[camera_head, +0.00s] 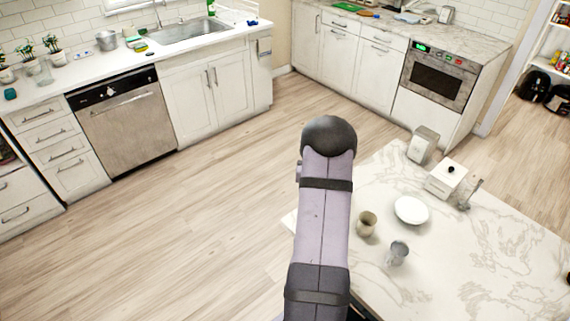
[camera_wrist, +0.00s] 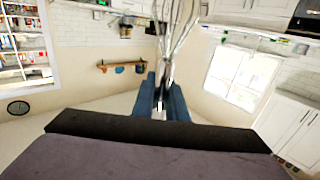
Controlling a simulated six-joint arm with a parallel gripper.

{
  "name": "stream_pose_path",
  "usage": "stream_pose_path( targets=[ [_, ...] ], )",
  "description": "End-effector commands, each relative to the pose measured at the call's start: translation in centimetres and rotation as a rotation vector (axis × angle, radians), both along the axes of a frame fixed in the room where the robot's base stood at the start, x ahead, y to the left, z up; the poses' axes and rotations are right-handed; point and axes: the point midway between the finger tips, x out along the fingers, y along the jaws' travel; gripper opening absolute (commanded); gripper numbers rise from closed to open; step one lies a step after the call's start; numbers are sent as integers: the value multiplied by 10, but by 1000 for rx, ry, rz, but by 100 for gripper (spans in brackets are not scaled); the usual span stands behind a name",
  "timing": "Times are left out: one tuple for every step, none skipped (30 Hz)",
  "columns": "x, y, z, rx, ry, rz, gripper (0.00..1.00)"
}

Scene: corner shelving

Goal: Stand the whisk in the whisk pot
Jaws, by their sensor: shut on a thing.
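My gripper (camera_wrist: 165,85) shows in the wrist view, its two blue fingers closed on the whisk (camera_wrist: 176,32). The whisk's thin metal wires spread from the fingertips to the top edge of that view. In the head view my arm fills the middle, and neither the gripper nor the whisk can be made out. Two small vessels stand upright on the marble island (camera_head: 500,270): a beige pot (camera_head: 366,224) and a grey cup-like one (camera_head: 398,253). I cannot tell for sure which is the whisk pot. The whisk is apart from both as far as I see.
A white plate (camera_head: 410,210) lies behind the vessels. Farther back are a white lidded box (camera_head: 446,178), a shiny metal item (camera_head: 470,193) and a silver box (camera_head: 422,145). Counters line the walls across an open floor.

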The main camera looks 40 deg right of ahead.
Motion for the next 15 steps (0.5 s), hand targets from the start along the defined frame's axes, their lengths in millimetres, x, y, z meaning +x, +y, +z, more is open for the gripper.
stream_pose_path(
  targets=[
    [-9, -16, 6, -3, -2, -71, 0],
    [-16, -25, 8, -3, -3, -115, 0],
    [-26, -36, 10, -2, -2, -176, 0],
    [-33, -45, 12, -2, -2, -221, 0],
    [-42, -53, 13, -2, -2, -266, 0],
    [-53, -62, 14, -1, -1, -327, 0],
    [-62, -69, 15, -1, -1, -373, 0],
    [-71, -75, 15, 0, -1, -418, 0],
    [-84, -83, 14, 0, 1, -477, 0],
    [-93, -88, 13, 0, 1, -521, 0],
    [-103, -92, 12, 0, 1, -564, 0],
    [-115, -97, 11, 0, 1, -619, 0],
    [-125, -100, 9, 2, 3, -659, 0],
    [-134, -102, 7, 0, 4, -697, 0],
    [-145, -104, 4, 0, 3, -746, 0]
  ],
)
